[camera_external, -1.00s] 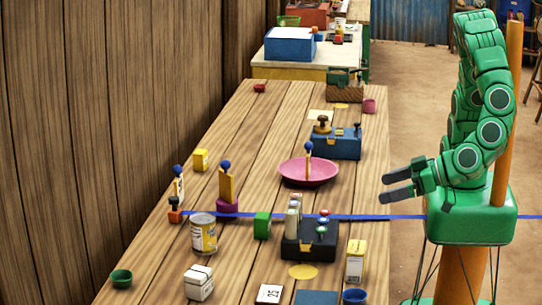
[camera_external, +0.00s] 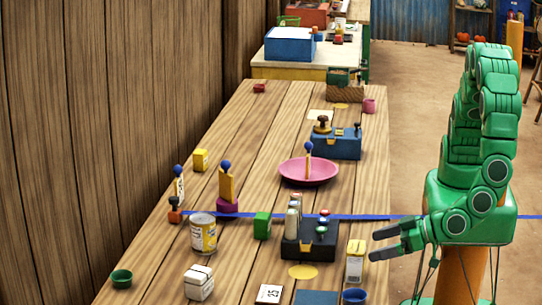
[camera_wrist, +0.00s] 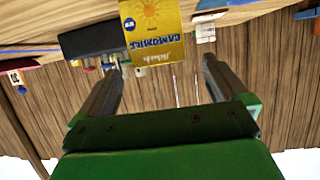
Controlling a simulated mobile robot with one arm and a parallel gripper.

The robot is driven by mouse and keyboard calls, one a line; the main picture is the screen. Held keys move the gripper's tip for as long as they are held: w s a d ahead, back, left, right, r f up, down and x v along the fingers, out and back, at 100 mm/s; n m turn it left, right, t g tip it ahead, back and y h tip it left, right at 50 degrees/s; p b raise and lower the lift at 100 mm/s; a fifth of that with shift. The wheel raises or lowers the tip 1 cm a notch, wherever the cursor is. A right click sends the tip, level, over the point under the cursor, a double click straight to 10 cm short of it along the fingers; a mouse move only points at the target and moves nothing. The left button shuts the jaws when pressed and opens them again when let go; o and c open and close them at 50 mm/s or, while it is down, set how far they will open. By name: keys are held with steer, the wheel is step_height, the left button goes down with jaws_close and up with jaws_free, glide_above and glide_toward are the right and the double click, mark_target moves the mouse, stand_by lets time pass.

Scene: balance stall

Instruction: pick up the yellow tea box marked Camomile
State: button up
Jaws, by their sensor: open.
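The yellow tea box marked Camomile (camera_external: 355,262) stands upright near the right edge of the wooden table, with a pale label on its side. In the wrist view the box (camera_wrist: 153,22) shows its Camomile lettering and a sun picture, tilted and upside down. My gripper (camera_external: 376,244) is open and empty just right of the box, at about the height of its upper part. In the wrist view the fingertips (camera_wrist: 160,66) are spread wider than the box, which shows in the gap. Whether the tips reach beside it I cannot tell.
A black tray with jars (camera_external: 310,250) stands left of the box. A blue bowl (camera_external: 354,297) is in front of it. A blue strap (camera_external: 375,217) crosses the table behind it. The floor right of the table is open.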

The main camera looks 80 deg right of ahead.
mark_target(366, 247)
steer(key=shift+x, duration=3.3)
steer(key=c, duration=0.9)
steer(key=shift+c, duration=0.2)
steer(key=shift+r, duration=0.15)
